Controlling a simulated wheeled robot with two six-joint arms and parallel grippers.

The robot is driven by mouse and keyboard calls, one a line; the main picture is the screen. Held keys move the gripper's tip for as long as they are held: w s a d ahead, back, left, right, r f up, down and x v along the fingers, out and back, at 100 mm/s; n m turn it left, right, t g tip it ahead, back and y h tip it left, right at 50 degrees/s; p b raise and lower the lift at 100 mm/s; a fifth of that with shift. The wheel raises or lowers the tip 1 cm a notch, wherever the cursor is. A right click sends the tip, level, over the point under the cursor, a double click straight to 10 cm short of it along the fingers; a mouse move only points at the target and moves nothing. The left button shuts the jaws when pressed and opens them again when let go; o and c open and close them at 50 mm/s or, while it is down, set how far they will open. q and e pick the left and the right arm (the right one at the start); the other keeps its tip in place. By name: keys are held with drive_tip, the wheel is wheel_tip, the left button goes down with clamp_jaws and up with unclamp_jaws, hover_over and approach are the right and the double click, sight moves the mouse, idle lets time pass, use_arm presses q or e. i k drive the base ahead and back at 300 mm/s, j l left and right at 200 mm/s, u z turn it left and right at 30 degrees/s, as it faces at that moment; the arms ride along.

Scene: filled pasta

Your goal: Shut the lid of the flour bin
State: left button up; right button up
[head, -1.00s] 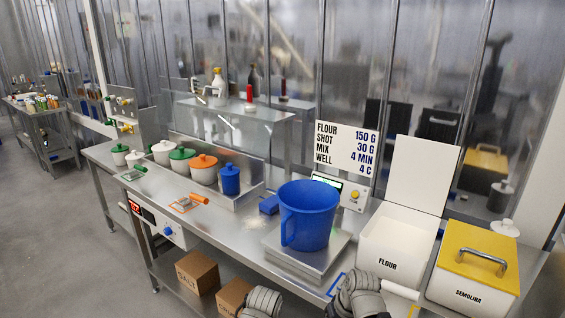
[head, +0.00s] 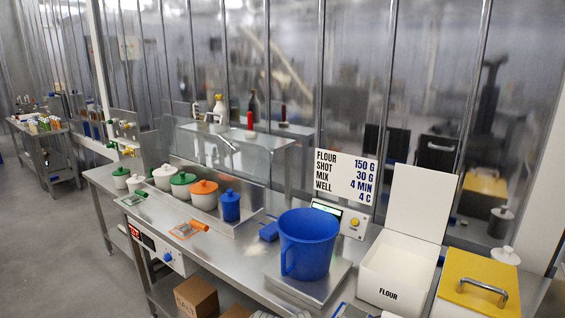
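The white flour bin (head: 390,284), labelled FLOUR, stands on the steel counter at the right. Its white lid (head: 421,203) is up, standing roughly upright at the back of the bin, and the bin's top is open.
The semolina bin (head: 474,287) with a yellow lid and metal handle stands just right of the flour bin. A large blue jug (head: 306,246) stands on a scale (head: 332,283) to its left. A recipe sign (head: 345,176) stands behind. Several lidded pots line the counter farther left.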

sight(421, 199)
drive_tip(key=k+l+z, duration=0.15)
drive_tip(key=l, duration=0.3)
drive_tip(key=k+l+z, duration=0.15)
drive_tip(key=l, duration=0.3)
drive_tip(key=l+z, duration=0.15)
drive_tip(key=l, duration=0.3)
drive_tip(key=k, duration=0.05)
